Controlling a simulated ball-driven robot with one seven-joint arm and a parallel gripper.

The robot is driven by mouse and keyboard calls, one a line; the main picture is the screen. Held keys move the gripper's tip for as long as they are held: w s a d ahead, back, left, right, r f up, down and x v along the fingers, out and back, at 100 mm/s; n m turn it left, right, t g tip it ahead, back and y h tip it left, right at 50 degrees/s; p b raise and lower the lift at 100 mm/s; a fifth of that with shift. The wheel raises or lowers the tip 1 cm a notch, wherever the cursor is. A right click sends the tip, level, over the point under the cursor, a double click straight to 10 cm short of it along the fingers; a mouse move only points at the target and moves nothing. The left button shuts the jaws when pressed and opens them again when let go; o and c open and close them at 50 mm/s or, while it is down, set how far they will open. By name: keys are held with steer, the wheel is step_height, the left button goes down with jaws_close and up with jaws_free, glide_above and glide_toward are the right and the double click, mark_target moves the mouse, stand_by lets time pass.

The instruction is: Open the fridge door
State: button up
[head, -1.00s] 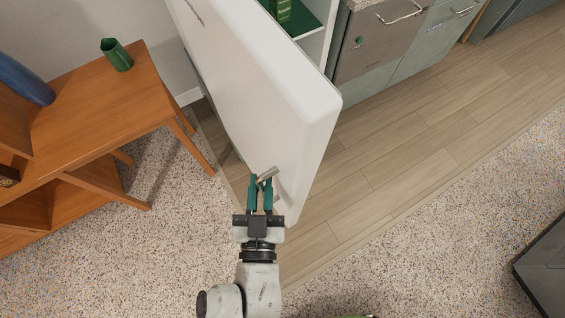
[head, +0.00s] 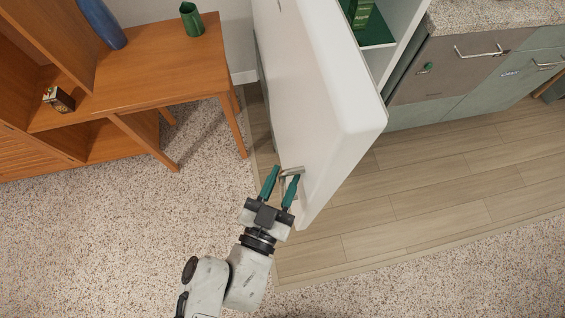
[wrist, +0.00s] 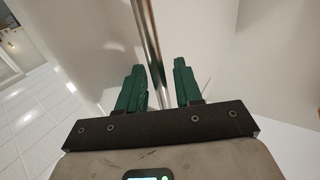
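The white fridge door (head: 325,110) stands swung wide open, its edge toward me, with the fridge inside (head: 405,35) showing to its right. A metal bar handle (head: 291,172) is on the door's near outer side; it also shows in the wrist view (wrist: 148,35). My gripper (head: 283,174) is at the handle with its green fingers spread. In the wrist view, the handle runs between my open fingers (wrist: 160,72), with gaps on both sides. The fingertips are close to the door face; whether they touch it I cannot tell.
Grey cabinets (head: 455,70) stand at the right. The speckled floor (head: 130,240) and the plank floor (head: 420,200) are clear.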

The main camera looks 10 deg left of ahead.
steer(key=s+a+b, duration=0.1)
steer(key=s, duration=0.9)
steer(key=shift+s+a+b, duration=0.2)
steer(key=shift+s+b, duration=0.15)
steer(key=shift+s, duration=0.05)
